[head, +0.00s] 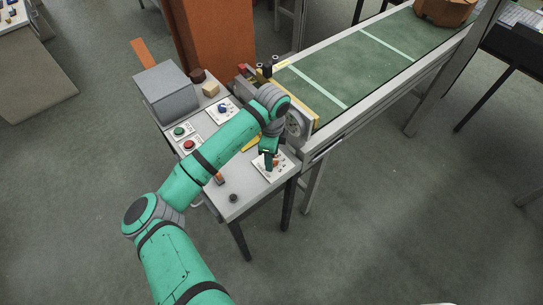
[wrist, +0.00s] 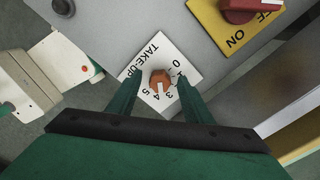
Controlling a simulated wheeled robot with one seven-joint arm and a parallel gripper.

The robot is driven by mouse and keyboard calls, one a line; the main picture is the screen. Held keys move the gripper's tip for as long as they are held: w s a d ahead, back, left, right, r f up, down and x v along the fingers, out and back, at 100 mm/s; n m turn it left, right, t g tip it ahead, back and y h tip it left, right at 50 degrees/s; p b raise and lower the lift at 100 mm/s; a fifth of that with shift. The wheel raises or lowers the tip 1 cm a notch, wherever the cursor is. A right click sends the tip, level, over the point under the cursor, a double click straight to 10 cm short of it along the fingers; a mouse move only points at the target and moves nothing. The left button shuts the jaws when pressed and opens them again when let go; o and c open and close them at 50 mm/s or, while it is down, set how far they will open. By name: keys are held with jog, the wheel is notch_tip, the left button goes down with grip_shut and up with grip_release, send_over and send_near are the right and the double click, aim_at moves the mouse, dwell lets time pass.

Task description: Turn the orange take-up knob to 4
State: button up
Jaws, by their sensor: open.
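The orange take-up knob (wrist: 160,79) sits on a white plate (wrist: 158,47) marked TAKE-UP in the wrist view. The digits 0, 1, 3, 4 and 5 show around it; 2 cannot be made out. I cannot clearly tell which digit the knob points at. My gripper (wrist: 159,84) is open, with one green finger on each side of the knob in the picture. No contact with the knob is clear. In the head view my gripper (head: 269,160) points down over the white plate (head: 264,174), which it partly hides.
A red switch (wrist: 243,8) on a yellow ON/OFF plate lies at the wrist view's upper right. The grey control table (head: 222,195) also bears a green button (head: 178,131), a red button (head: 188,145), a blue knob (head: 223,108) and a grey box (head: 165,92). A green conveyor (head: 345,72) runs behind.

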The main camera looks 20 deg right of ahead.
notch_tip(320, 180, up, 11)
jog(key=shift+f, duration=0.15)
jog(key=shift+f, duration=0.1)
dwell(0.5)
